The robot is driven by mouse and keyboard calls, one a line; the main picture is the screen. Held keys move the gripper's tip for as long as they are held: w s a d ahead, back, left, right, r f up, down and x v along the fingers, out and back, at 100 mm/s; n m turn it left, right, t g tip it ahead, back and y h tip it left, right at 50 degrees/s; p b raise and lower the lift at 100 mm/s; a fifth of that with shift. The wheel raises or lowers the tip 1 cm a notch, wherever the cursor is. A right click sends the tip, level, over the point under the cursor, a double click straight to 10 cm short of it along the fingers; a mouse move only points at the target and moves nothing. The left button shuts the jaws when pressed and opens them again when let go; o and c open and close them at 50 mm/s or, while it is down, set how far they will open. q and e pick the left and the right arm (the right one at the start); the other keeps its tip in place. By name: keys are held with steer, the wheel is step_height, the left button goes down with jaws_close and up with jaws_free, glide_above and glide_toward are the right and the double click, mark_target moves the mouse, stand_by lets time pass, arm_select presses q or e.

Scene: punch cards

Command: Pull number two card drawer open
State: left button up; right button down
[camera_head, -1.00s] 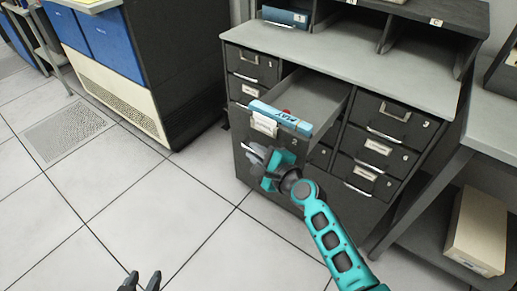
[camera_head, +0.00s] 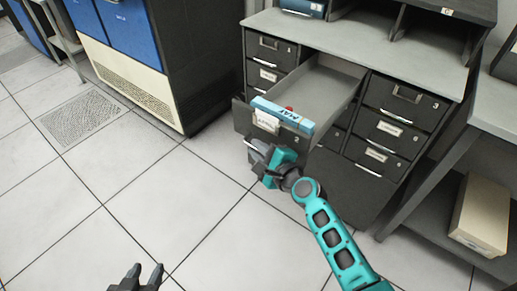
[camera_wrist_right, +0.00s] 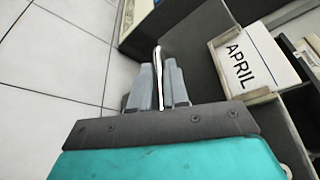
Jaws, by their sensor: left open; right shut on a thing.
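The number two card drawer (camera_head: 244,117) is pulled well out of the dark cabinet, with its grey inside showing. Its front carries an APRIL card (camera_head: 266,121), which also shows in the right wrist view (camera_wrist_right: 240,66). A light blue MAY box (camera_head: 283,114) lies at the drawer's front edge. My right gripper (camera_head: 257,150) is at the drawer front, below the card. In the right wrist view its fingers (camera_wrist_right: 160,85) are shut on the thin pale drawer handle (camera_wrist_right: 159,60). My left gripper (camera_head: 146,275) is open and empty, low over the floor.
Closed drawers (camera_head: 404,104) flank the open one. A grey worktop (camera_head: 350,45) tops the cabinet. A blue and cream machine (camera_head: 135,90) stands left, and a shelf with a beige box (camera_head: 482,213) stands right. The tiled floor (camera_head: 100,205) in front is clear.

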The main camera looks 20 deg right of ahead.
steer(key=shift+f, duration=0.1)
steer(key=c, duration=1.5)
jaws_free()
steer(key=shift+s, duration=0.15)
steer(key=p+v, duration=0.1)
steer(key=v, duration=1.1)
steer(key=shift+s+d+r, duration=0.15)
steer(key=shift+s+r, duration=0.05)
steer(key=shift+s, duration=0.15)
steer(key=s+f+n+g+h, duration=0.1)
steer(key=s+f+n, duration=0.2)
steer(key=n, duration=0.4)
steer(key=s+f+n+g+h, duration=0.1)
steer(key=s+f+n, duration=0.2)
steer(key=n, duration=0.5)
steer(key=s+f+n+g+h, duration=0.1)
steer(key=s+f+n+g, duration=0.1)
steer(key=n, duration=0.6)
steer(key=shift+s+d+f, duration=0.4)
steer(key=shift+s+f, duration=0.05)
steer(key=shift+s, duration=0.2)
